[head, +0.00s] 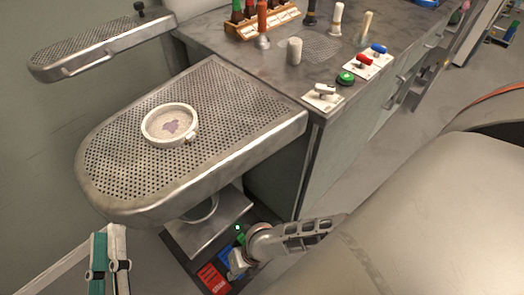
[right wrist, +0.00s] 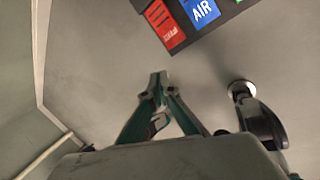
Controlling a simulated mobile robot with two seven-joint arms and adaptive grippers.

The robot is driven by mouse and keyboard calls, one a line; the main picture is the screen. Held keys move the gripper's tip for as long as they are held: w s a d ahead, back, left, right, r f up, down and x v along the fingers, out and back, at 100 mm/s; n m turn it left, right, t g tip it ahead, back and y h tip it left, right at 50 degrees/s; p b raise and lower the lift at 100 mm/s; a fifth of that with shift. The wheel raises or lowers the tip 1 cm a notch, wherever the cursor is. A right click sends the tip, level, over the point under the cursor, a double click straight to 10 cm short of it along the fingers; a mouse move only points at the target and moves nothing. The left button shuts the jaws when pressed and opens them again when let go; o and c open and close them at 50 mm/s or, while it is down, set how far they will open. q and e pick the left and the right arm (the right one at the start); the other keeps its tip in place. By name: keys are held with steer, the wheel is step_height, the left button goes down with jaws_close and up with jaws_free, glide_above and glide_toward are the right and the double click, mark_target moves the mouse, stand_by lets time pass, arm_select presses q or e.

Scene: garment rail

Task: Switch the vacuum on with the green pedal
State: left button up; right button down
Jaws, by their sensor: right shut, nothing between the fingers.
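The green pedal (head: 239,237) is at the far end of a dark floor unit, beyond the blue pedal (head: 224,256) and the red pedal (head: 212,279). In the right wrist view only a sliver of green (right wrist: 238,1) shows at the top edge. My right gripper (head: 237,264) is low beside the pedals in the head view. In the right wrist view its fingertips (right wrist: 158,80) are together and empty, over bare floor and apart from the pedals. My left gripper (head: 109,265) is at the lower left, away from the pedals; its fingertips are not clear.
A perforated metal board (head: 235,105) with a white ring (head: 169,124) on it overhangs the pedal unit. A cabinet (head: 290,165) stands beside it. The blue AIR pedal (right wrist: 202,10) is beside the red one (right wrist: 165,25).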

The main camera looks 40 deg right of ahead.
steer(key=shift+a+r+m+t+y, duration=0.3)
steer(key=shift+a+r+m, duration=0.45)
steer(key=shift+r, duration=0.3)
steer(key=shift+d, duration=0.15)
